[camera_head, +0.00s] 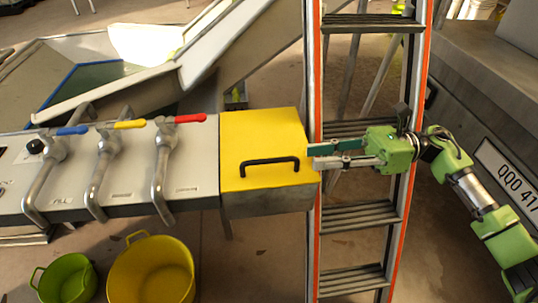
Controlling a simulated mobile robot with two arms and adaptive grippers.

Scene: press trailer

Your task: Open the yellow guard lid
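The yellow guard lid (262,131) lies closed on a grey box at the right end of the panel. A black bar handle (269,161) is fixed across its front part. My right gripper (312,156) comes in from the right, in front of the ladder. Its two fingers point left, with a gap between them, and their tips are at the lid's right edge, a little right of the handle. Whether the tips touch the lid cannot be told. Nothing shows between the fingers. My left gripper is not in view.
An orange-and-grey ladder (360,212) stands right of the lid, behind my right gripper. Taps with a blue, a yellow and a red lever (188,118) stand left of the lid. A yellow tub (150,272) and a green tub (68,280) sit on the floor below.

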